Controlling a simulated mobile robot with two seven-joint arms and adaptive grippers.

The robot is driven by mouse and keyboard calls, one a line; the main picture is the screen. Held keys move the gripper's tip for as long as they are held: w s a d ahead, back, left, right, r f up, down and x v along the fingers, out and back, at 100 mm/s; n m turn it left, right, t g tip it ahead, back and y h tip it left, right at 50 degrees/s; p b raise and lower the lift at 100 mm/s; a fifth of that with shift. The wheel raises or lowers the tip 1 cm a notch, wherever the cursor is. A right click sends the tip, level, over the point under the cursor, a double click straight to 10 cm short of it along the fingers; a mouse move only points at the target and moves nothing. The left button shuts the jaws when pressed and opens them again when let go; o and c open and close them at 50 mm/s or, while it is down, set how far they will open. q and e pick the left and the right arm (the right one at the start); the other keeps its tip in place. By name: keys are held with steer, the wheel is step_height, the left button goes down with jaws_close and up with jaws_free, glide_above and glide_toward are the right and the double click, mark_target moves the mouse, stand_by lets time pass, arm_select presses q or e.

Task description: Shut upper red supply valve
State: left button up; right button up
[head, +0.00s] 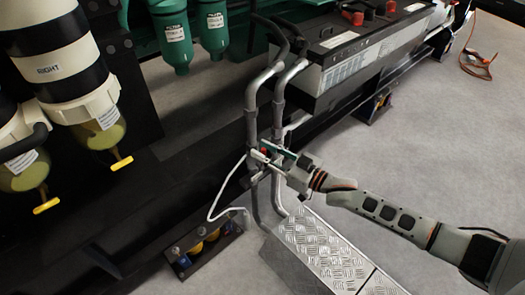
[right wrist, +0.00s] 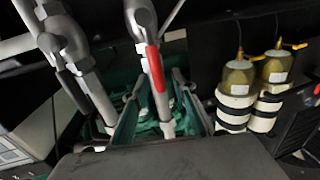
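The red valve lever (right wrist: 156,68) shows in the right wrist view, lying roughly along its grey pipe (right wrist: 164,108). In the head view only a small red part of it (head: 264,151) shows beside the gripper, at the two vertical pipes. My right gripper (head: 268,159) reaches the pipes from the right. In the right wrist view its two greenish fingers (right wrist: 160,112) stand apart on either side of the red lever and pipe. I cannot tell whether they touch it. My left gripper is not in view.
A second pipe with a grey fitting (right wrist: 62,42) stands beside the lever's pipe. A battery box (head: 345,55) is above right, and fuel filters (head: 65,68) are at left. Open floor is at right.

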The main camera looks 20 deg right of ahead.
steer(key=shift+w+a, duration=0.1)
steer(key=shift+w, duration=0.05)
steer(key=shift+c, duration=0.2)
jaws_close()
steer(key=shift+r, duration=0.1)
